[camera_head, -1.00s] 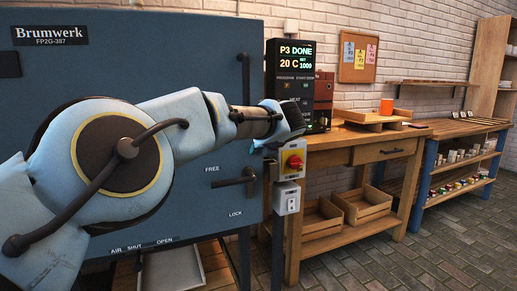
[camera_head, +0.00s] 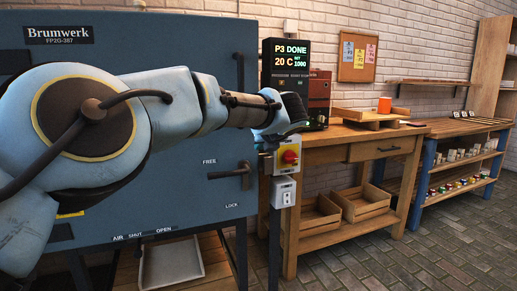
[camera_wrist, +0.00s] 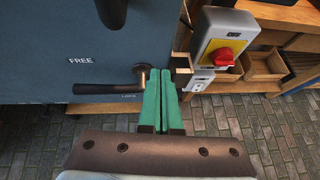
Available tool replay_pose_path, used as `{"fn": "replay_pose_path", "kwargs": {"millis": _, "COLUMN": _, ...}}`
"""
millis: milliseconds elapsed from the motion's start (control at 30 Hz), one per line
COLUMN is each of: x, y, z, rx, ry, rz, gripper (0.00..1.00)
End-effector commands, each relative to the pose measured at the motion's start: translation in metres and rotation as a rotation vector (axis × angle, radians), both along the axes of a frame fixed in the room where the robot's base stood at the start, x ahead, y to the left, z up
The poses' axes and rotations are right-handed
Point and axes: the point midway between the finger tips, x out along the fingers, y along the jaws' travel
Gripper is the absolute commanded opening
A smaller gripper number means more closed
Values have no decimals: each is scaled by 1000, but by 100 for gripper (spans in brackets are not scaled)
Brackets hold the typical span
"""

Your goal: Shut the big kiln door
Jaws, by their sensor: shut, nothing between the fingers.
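The big kiln's blue-grey door (camera_head: 200,33) fills the left of the head view, with a Brumwerk plate at its top left. It looks closed or nearly closed, but I cannot tell if a gap is left. Its dark lever handle (camera_head: 230,174) lies level between the FREE and LOCK labels; it also shows in the wrist view (camera_wrist: 105,88). My gripper (camera_wrist: 163,75) has its green fingers shut and empty, beside the lever's pivot end in the wrist view. Contact cannot be told. In the head view my arm covers the door's middle.
A switch box with a red knob (camera_head: 289,157) stands right of the door, close to my gripper. The kiln's display (camera_head: 287,55) is above it. A wooden workbench (camera_head: 350,154) with crates below stands to the right. The brick floor (camera_head: 400,262) in front is clear.

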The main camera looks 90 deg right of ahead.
Motion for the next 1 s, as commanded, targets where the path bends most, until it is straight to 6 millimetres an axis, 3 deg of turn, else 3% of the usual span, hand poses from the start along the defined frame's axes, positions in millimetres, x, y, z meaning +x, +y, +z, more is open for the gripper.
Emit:
{"fn": "replay_pose_path", "kwargs": {"millis": 500, "x": -29, "y": 57, "z": 37, "rx": -1, "ry": 0, "rz": -3, "gripper": 0}}
{"fn": "replay_pose_path", "kwargs": {"millis": 1000, "x": -32, "y": 62, "z": 39, "rx": 1, "ry": 1, "rz": -2, "gripper": 0}}
